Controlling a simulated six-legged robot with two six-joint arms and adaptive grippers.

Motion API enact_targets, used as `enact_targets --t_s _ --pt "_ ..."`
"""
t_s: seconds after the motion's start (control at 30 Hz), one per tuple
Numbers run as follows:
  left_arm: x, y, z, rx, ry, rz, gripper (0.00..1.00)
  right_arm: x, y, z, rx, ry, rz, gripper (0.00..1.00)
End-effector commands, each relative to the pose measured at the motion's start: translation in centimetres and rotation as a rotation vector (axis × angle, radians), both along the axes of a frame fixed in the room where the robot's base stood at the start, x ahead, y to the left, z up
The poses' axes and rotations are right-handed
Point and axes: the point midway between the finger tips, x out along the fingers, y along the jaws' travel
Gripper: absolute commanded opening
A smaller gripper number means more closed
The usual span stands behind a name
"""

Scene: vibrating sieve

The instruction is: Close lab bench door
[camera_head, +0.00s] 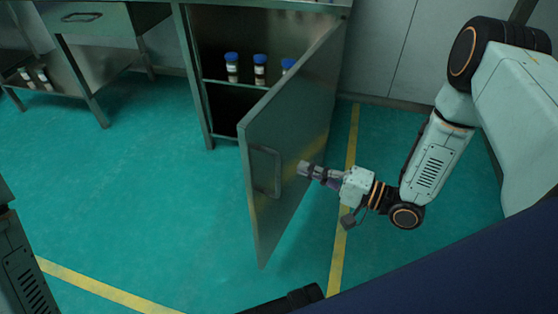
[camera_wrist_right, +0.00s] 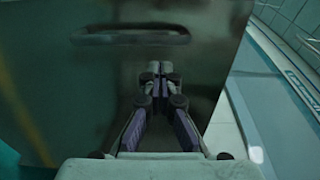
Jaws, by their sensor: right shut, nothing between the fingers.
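The lab bench door (camera_head: 290,130) is a grey-green metal panel. It stands wide open, swung out from the right side of the bench cabinet. Its handle (camera_head: 265,171) is on the outer part of its face. My right gripper (camera_head: 303,168) is shut and empty, to the right of the door and close to its face; I cannot tell if they touch. In the right wrist view, the shut fingertips (camera_wrist_right: 157,67) point at the door panel (camera_wrist_right: 75,90), with the dark bar handle (camera_wrist_right: 130,37) beyond them. My left gripper is not in view.
Inside the cabinet, bottles with blue caps (camera_head: 260,70) stand on a shelf (camera_head: 225,82). A metal table with a drawer (camera_head: 85,22) is at the upper left, with small bottles (camera_head: 43,77) on its lower shelf. The green floor (camera_head: 150,185) around the door is clear, with yellow lines.

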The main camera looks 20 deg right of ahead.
Motion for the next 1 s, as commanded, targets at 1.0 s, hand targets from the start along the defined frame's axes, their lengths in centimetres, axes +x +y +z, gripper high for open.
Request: enact_targets --t_s 1.0 --pt "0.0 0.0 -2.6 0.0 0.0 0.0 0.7 5.9 5.3 0.0 -0.001 -0.001 0.0 0.0"
